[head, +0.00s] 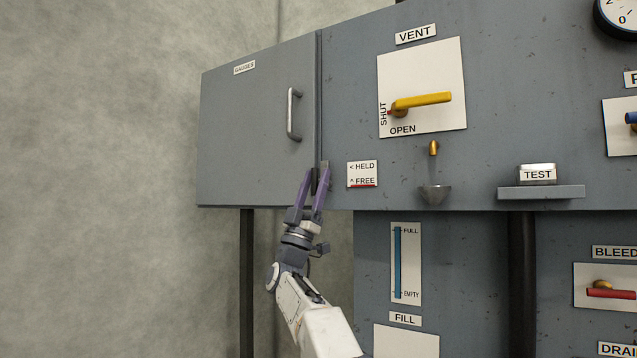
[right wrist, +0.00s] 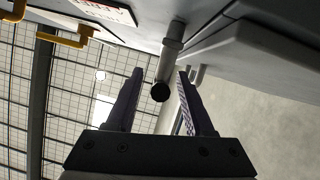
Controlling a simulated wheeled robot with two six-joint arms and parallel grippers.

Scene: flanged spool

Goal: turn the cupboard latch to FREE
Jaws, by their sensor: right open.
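The cupboard latch (head: 314,181) is a small dark piece at the lower right edge of the grey cupboard door (head: 255,130), partly hidden by my fingers. In the right wrist view the latch (right wrist: 172,45) is a grey stem with a dark round end. My right gripper (head: 316,173) is open, with one purple finger on each side of the latch. In the right wrist view the round end lies between the open fingers (right wrist: 160,75), with gaps on both sides. The HELD/FREE label (head: 362,174) is right of the latch. Which mark the latch points to cannot be told. My left gripper is not in view.
A door handle (head: 292,115) stands out above the latch. Bare wall (head: 95,150) fills the left.

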